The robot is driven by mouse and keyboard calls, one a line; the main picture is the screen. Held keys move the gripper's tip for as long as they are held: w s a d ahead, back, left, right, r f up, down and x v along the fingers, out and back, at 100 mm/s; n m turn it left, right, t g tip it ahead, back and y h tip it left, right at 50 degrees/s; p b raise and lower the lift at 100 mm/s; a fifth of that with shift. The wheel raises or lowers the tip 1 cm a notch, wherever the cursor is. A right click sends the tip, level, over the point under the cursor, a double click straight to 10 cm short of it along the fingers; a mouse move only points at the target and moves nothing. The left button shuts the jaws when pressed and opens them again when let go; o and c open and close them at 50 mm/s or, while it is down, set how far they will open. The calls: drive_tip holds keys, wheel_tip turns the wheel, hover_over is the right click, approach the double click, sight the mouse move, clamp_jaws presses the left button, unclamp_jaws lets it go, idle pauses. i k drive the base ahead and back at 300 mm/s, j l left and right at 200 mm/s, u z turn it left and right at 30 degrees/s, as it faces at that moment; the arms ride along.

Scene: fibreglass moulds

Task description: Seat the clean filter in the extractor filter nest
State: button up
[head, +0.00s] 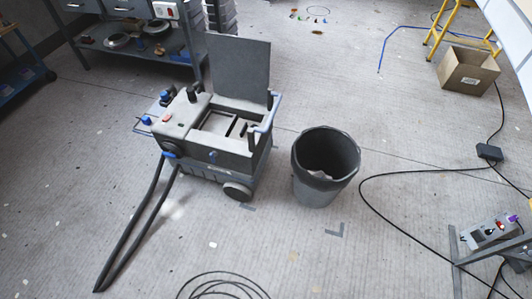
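The extractor (210,160) stands on the floor left of centre, a grey wheeled unit with two dark hoses trailing to the front left. Its dark lid (238,68) stands open upright at the back. The filter nest (222,124) is the recess in its top, with a pale surface and dark slots showing; I cannot tell whether a filter lies in it. I cannot make out the clean filter anywhere in this view. My gripper is not in view.
A dark bin (325,165) with pale waste stands right of the extractor. A loaded metal bench (130,45) is behind left. A cardboard box (467,73) and yellow-legged stand (440,28) are at right. Black cable (375,205) and coiled hose (222,285) cross otherwise open floor.

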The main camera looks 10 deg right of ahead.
sight(203, 125)
drive_tip(key=i+j+u, duration=1)
drive_tip(key=i+u, duration=0.3)
drive_tip(key=i+j+u, duration=0.15)
drive_tip(key=i+u, duration=0.15)
drive_tip(key=i, duration=0.55)
drive_tip(key=i+u, duration=0.3)
drive_tip(key=i, duration=0.5)
drive_tip(key=i+z, duration=0.2)
drive_tip(key=i, duration=0.4)
drive_tip(key=i+j+z, duration=0.15)
drive_tip(key=i, duration=0.45)
drive_tip(key=i+j+z, duration=0.2)
drive_tip(key=i, duration=0.4)
drive_tip(key=i+l+z, duration=0.15)
drive_tip(key=i+z, duration=0.15)
drive_tip(key=z, duration=0.15)
drive_tip(key=i+z, duration=0.35)
drive_tip(key=z, duration=0.15)
drive_tip(key=i+z, duration=0.45)
drive_tip(key=i+j+z, duration=0.2)
drive_tip(key=z, duration=0.25)
drive_tip(key=i+j+z, duration=0.1)
drive_tip(key=i+z, duration=0.15)
drive_tip(key=i+j+z, duration=0.1)
drive_tip(key=z, duration=0.15)
drive_tip(key=i, duration=0.1)
